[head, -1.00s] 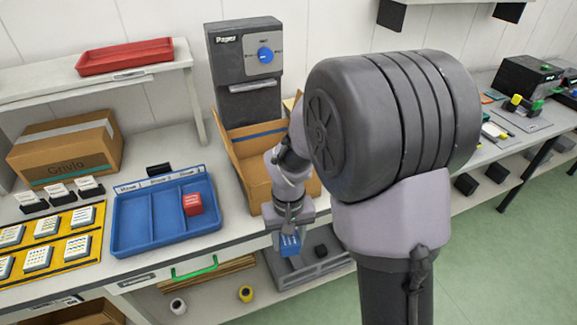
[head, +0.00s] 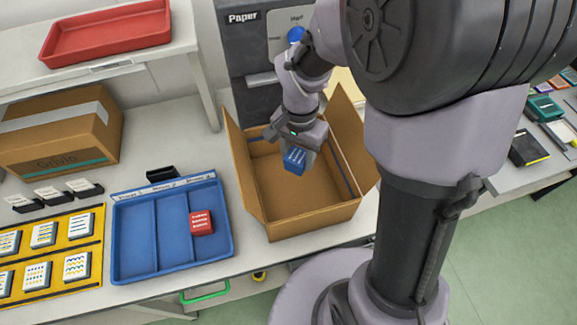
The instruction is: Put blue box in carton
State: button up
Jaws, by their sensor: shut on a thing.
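The blue box (head: 294,160) is a small blue block with white print. My gripper (head: 297,147) is shut on it and holds it, with the jaws pointing down. The open brown carton (head: 305,222) stands on the table with its flaps spread outward. In the head view, the blue box and my gripper appear over the carton's opening, towards its back half. The height of the box above the carton floor is hard to tell. The visible carton floor is bare. My arm hides part of the carton's back side.
A blue sectioned tray (head: 134,235) holds a red box (head: 201,222) left of the carton. A dark Paper machine (head: 256,92) stands behind the carton. A closed Grivio carton (head: 58,150) and a yellow card rack (head: 50,254) are at the left.

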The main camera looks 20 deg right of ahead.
aim_at(297, 186)
jog(key=f+b, duration=0.1)
jog(key=f, duration=0.2)
jog(key=f+b, duration=0.1)
jog(key=f, duration=0.2)
jog(key=f+b, duration=0.2)
jog(key=f, duration=0.1)
jog(key=shift+s+f, duration=0.3)
jog(key=shift+f, duration=0.1)
jog(key=shift+f, duration=0.2)
jog(key=o, duration=1.4)
